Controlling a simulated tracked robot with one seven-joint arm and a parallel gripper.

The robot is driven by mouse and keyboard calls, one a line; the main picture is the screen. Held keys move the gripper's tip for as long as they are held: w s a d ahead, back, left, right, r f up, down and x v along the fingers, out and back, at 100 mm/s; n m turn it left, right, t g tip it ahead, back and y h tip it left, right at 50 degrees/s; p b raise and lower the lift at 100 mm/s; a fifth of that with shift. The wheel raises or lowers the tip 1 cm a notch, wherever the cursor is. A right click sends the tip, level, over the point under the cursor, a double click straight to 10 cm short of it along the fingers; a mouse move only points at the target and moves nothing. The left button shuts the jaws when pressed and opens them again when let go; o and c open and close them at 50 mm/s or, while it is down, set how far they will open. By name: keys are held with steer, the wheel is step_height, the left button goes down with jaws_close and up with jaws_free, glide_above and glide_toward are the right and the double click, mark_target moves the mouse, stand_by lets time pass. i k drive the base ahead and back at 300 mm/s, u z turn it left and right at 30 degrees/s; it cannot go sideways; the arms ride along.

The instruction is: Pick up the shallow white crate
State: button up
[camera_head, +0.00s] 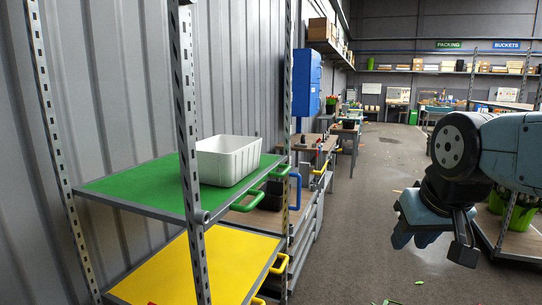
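The shallow white crate (228,161) sits on the green upper shelf (135,185) of a metal rack at left. It is a rectangular open-topped tub, upright, near the right part of the shelf. A rack post crosses in front, just left of it. My gripper (435,238) hangs at the right of the view, well apart from the crate and rack, over the floor. Its fingers point down and are seen at an angle, so whether it is open or shut is unclear.
A yellow lower shelf (215,265) lies below the green one. Workbenches (318,155) stand behind along the wall. The grey floor (370,220) between rack and arm is mostly clear, with scattered leaves.

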mark_target(224, 160)
steer(key=z, duration=0.15)
steer(key=i, duration=1.05)
steer(key=u, duration=0.2)
